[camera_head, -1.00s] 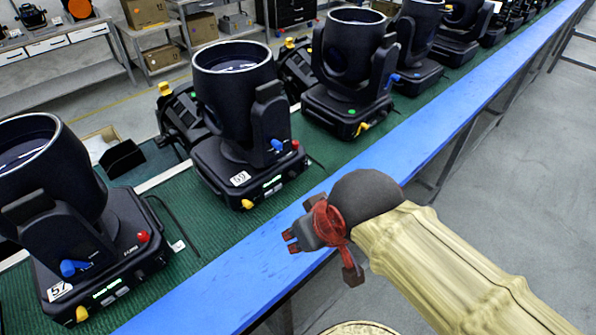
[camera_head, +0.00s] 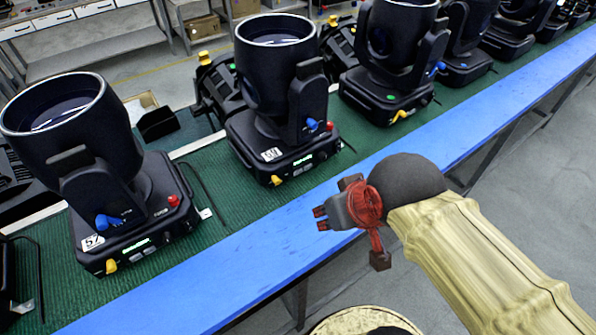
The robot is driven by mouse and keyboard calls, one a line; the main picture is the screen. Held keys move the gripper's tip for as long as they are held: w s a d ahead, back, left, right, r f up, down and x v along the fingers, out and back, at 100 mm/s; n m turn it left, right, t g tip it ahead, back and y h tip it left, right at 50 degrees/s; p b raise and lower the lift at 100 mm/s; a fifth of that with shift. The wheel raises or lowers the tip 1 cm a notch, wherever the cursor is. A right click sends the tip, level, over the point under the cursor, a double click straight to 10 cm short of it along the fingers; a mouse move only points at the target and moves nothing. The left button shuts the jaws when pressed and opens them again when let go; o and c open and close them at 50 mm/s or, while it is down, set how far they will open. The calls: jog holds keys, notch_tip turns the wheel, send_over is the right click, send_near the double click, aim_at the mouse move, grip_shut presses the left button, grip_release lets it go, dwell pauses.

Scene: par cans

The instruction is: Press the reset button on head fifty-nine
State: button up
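Head fifty-nine (camera_head: 275,80) is a black moving-head lamp with a white "59" label on its base, standing upright on the green bench mat. A red button (camera_head: 329,126) shows at the right end of its base, near a blue knob (camera_head: 312,124). Small lit displays and a yellow latch sit along its front edge. Which control is the reset button I cannot tell from markings. My gripper (camera_head: 321,218) points left over the blue bench edge, in front of and below the head in the picture, apart from it. It holds nothing visible; its finger gap is too small to judge.
Head 57 (camera_head: 75,125) stands to the left with its own red button (camera_head: 173,200) and blue knob. More lamps line the bench to the right and behind. The blue edge strip (camera_head: 225,270) is clear. A dark open box (camera_head: 158,122) lies behind.

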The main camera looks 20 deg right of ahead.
jog(key=c, duration=0.6)
grip_shut()
dwell(0.8)
